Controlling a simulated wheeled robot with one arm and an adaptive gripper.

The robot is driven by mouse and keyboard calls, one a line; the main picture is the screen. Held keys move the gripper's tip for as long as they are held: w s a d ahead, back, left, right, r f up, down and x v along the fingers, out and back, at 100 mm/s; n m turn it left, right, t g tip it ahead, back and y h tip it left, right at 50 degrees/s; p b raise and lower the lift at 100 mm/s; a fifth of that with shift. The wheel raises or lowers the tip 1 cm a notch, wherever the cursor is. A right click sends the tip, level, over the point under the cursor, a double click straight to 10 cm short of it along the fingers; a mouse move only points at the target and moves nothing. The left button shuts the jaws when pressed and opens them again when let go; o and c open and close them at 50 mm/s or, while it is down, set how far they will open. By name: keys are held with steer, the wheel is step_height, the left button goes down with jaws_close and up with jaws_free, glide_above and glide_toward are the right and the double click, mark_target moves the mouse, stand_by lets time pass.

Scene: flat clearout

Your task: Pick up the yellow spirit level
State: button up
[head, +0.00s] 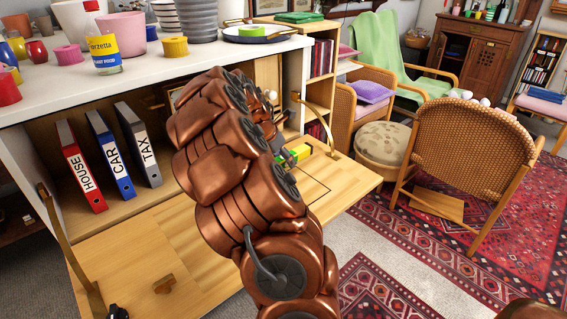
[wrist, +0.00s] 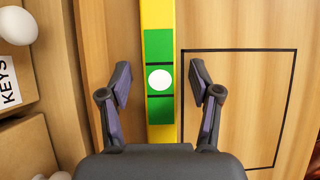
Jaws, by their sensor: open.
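The yellow spirit level (wrist: 158,18) runs lengthwise up the middle of the wrist view, with green sections and a white round spot on it. It lies on the wooden fold-down flap. In the head view only a short yellow and green part (head: 297,154) shows beside my arm; the rest is hidden behind the arm. My gripper (wrist: 159,80) is open, with one finger on each side of the level. The fingers look apart from it, with a gap on both sides.
A box labelled KEYS (wrist: 12,75) and a white rounded thing (wrist: 17,25) are left of the gripper. A black outlined rectangle (wrist: 240,50) marks clear wood on the right. Binders (head: 82,165) stand inside the cabinet. A white counter (head: 140,75) holds pots and a bottle above.

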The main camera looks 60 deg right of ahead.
steer(key=shift+d+f, duration=0.1)
steer(key=shift+f, duration=0.05)
steer(key=shift+c, duration=0.3)
jaws_close()
